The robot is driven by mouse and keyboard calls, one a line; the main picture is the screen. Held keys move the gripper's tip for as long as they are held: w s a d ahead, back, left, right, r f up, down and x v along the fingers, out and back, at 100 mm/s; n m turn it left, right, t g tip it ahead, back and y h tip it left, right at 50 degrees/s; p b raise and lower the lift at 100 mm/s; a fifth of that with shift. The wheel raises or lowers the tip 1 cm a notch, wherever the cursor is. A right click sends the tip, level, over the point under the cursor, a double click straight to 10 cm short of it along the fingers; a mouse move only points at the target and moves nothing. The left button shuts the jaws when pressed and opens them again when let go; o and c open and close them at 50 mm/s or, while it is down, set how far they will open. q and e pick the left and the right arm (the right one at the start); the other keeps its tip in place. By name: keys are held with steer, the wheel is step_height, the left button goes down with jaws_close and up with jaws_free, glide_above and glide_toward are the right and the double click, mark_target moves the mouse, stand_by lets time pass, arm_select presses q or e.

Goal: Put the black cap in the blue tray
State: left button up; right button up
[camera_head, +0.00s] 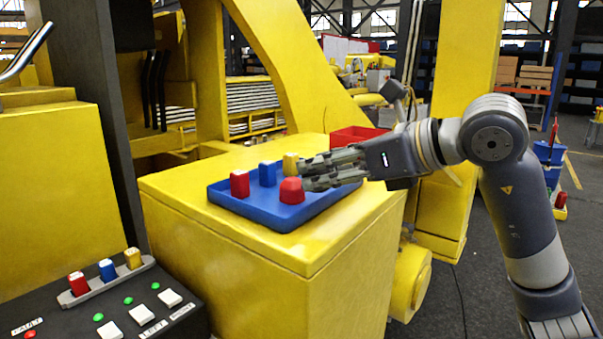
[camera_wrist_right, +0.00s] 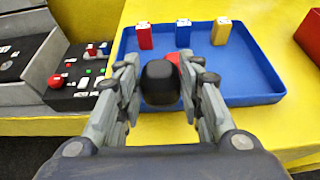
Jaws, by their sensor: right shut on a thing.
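The black cap (camera_wrist_right: 161,84) sits between the fingers of my right gripper (camera_head: 304,175), which is shut on it. In the head view I cannot make the cap out among the dark fingers. The blue tray (camera_head: 227,205) lies on a yellow block, and the fingers reach over its right part. In the wrist view the tray (camera_wrist_right: 255,85) is beyond the cap, and the cap appears by its near edge; I cannot tell its height above it. My left gripper is not in view.
The tray holds a red block (camera_head: 239,184), a blue block (camera_head: 267,174), a yellow block (camera_head: 290,163) and a red cap (camera_head: 291,190) near the fingertips. A red bin (camera_head: 355,136) stands behind. A control panel (camera_head: 130,300) is at the lower left. The tray's right part looks free.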

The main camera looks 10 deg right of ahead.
steer(key=w+d+p, duration=0.1)
steer(key=w, duration=0.2)
steer(key=w+d+p, duration=0.1)
steer(key=w, duration=0.1)
steer(key=w+d+p, duration=0.1)
steer(key=w, duration=0.2)
steer(key=shift+w+d+f+p, duration=0.15)
steer(key=shift+w+p, duration=0.15)
steer(key=w, duration=0.2)
steer(key=shift+w+d+f+p, duration=0.3)
steer(key=shift+p, duration=0.1)
steer(key=shift+w+d+f+p, duration=0.3)
steer(key=shift+w+p, duration=0.15)
steer(key=shift+w, duration=0.1)
step_height(320, 180, down, 3)
steer(key=shift+w+r+p, duration=0.1)
steer(key=shift+p, duration=0.55)
steer(key=shift+f, duration=0.3)
steer(key=o, duration=1.1)
steer(key=shift+f, duration=0.1)
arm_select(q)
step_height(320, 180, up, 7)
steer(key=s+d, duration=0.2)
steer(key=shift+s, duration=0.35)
